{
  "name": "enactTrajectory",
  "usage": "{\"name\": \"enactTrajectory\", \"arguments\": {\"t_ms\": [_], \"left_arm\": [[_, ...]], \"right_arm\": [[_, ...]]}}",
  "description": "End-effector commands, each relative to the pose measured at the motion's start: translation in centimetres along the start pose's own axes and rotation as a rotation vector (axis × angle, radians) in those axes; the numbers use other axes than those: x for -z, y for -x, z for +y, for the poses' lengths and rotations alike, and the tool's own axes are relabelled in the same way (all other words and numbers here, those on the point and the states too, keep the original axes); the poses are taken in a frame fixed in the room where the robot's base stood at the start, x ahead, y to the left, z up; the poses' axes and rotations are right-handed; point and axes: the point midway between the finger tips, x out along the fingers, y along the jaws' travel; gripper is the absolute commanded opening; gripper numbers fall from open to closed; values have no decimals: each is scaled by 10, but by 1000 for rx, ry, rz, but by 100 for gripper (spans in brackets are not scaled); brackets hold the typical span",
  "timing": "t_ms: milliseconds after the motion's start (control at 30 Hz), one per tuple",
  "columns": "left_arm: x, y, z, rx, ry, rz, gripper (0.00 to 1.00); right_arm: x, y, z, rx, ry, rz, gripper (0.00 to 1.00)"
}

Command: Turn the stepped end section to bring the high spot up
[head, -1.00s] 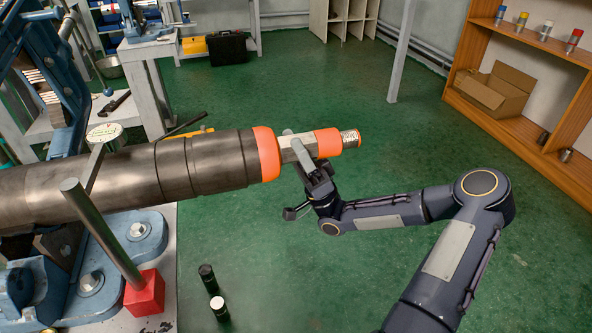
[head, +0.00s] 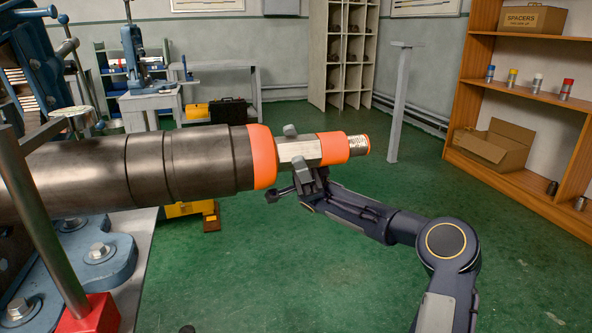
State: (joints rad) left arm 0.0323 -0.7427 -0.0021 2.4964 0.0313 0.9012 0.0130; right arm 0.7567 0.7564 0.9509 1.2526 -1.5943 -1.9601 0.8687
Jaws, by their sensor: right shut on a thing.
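A thick dark steel pipe (head: 90,178) runs in from the left, resting in a blue vise (head: 84,255). At its right end is the stepped end section: an orange band (head: 262,157), a pale flat-sided section (head: 299,153), a second orange band (head: 334,148) and a narrow metal tip (head: 358,145) with marks too small to read. My right gripper (head: 296,155) is shut on the flat-sided section, coming from below, with one fingertip showing above it and the other in front. I cannot make out the high spot. My left gripper is not in view.
A grey rod on a red block (head: 92,315) stands in front of the pipe. A wooden shelf (head: 490,105) with boxes and small cylinders is at the right, a grey post (head: 398,105) behind. The green floor (head: 350,285) around my right arm is mostly clear.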

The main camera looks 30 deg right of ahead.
Motion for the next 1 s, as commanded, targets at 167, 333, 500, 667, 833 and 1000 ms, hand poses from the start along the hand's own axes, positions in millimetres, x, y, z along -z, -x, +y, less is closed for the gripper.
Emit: {"name": "enactTrajectory", "arguments": {"t_ms": [167, 333, 500, 667, 833, 1000], "left_arm": [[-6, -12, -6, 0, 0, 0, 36], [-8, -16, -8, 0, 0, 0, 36], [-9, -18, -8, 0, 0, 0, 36], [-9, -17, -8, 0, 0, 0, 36], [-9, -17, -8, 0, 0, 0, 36], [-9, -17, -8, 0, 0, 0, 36]], "right_arm": [[-1, 2, -3, 84, 32, 1, 25], [-1, 2, -2, 125, 49, -1, 25], [0, 1, -2, 141, 55, 0, 25], [0, 1, -2, 143, 55, 0, 25], [0, 1, -2, 142, 54, 0, 25], [0, 1, -1, 141, 55, 0, 66]]}}
